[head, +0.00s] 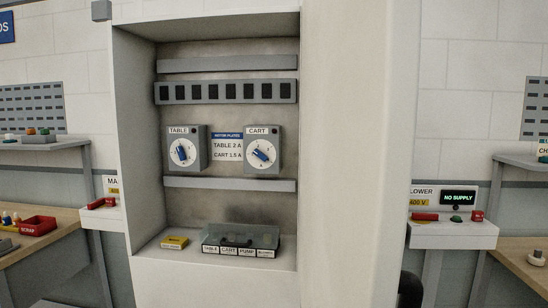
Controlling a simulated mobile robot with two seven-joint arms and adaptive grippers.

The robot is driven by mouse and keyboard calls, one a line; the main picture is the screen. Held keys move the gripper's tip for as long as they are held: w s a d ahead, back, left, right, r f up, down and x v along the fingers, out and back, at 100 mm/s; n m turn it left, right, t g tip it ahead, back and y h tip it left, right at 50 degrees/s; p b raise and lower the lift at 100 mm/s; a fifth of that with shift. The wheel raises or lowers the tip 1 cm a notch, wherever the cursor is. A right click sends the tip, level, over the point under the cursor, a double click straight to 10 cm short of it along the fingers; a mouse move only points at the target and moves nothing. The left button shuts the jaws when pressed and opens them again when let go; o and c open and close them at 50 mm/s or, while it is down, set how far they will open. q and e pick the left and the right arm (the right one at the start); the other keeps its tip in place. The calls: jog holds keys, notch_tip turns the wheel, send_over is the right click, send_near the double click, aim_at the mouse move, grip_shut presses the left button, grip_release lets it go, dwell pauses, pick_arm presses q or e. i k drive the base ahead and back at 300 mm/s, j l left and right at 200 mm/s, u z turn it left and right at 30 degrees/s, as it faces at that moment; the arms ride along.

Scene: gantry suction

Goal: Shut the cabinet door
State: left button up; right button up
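The cabinet (146,120) stands open in the head view, with its inside facing me. A tall cream panel (350,150), which looks like its door, stands swung out at the cabinet's right side and runs past the top and bottom of the picture. No handle shows on it. A dark rounded shape (411,289) shows at the panel's lower right edge, partly hidden by it; I cannot tell whether it is part of my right arm. No fingertips of either gripper are visible.
Inside the cabinet are two dial switches, TABLE (186,150) and CART (262,152), a clear labelled box (240,240) and a small yellow block (174,242). Benches stand on both sides, with a red scrap bin (38,226) at left and a NO SUPPLY display (458,198) at right.

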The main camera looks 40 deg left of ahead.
aim_at(361, 59)
jog(key=i+l+u, duration=0.1)
jog(key=u, duration=0.3)
jog(key=i+l+u, duration=0.2)
jog(key=u, duration=0.2)
jog(key=i+l+u, duration=0.2)
jog(key=u, duration=0.2)
jog(key=i+l+u, duration=0.1)
jog(key=l+u, duration=0.15)
jog(key=u, duration=0.2)
